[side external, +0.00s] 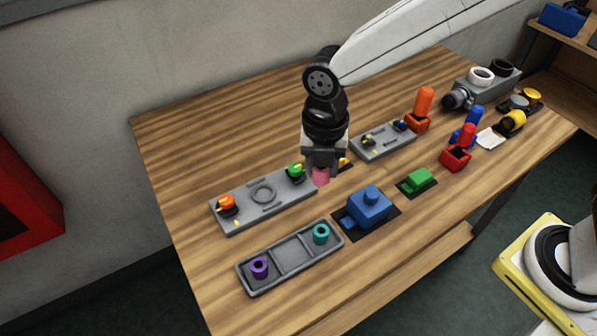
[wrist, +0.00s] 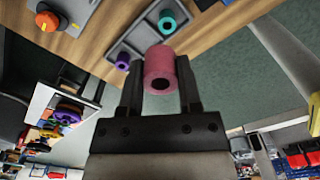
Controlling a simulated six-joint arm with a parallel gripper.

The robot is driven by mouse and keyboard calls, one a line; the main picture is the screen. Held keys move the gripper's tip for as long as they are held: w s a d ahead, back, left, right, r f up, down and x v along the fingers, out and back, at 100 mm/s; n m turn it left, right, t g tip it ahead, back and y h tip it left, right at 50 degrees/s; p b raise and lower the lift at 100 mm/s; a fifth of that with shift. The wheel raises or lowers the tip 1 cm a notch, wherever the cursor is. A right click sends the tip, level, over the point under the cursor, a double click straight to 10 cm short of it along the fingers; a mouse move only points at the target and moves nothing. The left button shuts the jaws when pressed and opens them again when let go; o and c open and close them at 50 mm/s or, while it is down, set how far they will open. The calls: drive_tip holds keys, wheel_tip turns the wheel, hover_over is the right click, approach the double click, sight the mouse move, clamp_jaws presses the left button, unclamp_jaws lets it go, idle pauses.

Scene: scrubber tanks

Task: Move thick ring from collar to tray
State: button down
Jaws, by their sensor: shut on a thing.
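My gripper (side external: 321,170) points down in the side view and is shut on the pink thick ring (side external: 321,177). In the wrist view the pink ring (wrist: 160,66) sits between the two fingers, its hole facing the camera. The ring is held above the table, near the right end of the grey plate with a round collar (side external: 263,194). The grey tray (side external: 293,255) lies nearer the front edge. It has a purple ring (side external: 259,267) in its left part, a teal ring (side external: 321,234) in its right part and a middle compartment empty between them.
The collar plate carries an orange knob (side external: 226,204) and a green knob (side external: 296,171). A blue block (side external: 369,204) on a dark pad stands right of the tray, with a green block (side external: 417,181) beyond. Red, blue and orange upright-handled pieces stand further right. The table's left end is clear.

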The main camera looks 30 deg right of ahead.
drive_tip(key=shift+r, duration=0.45)
idle(0.6)
drive_tip(key=shift+r, duration=2.35)
drive_tip(key=shift+s, duration=0.1)
drive_tip(key=s+f+m, duration=0.2)
drive_tip(key=s+f, duration=0.2)
drive_tip(key=s, duration=0.3)
drive_tip(key=s+f+m, duration=0.2)
drive_tip(key=s+f, duration=0.2)
drive_tip(key=s, duration=0.3)
drive_tip(key=shift+s+m, duration=0.15)
drive_tip(key=shift+m, duration=0.15)
drive_tip(key=shift+f, duration=0.1)
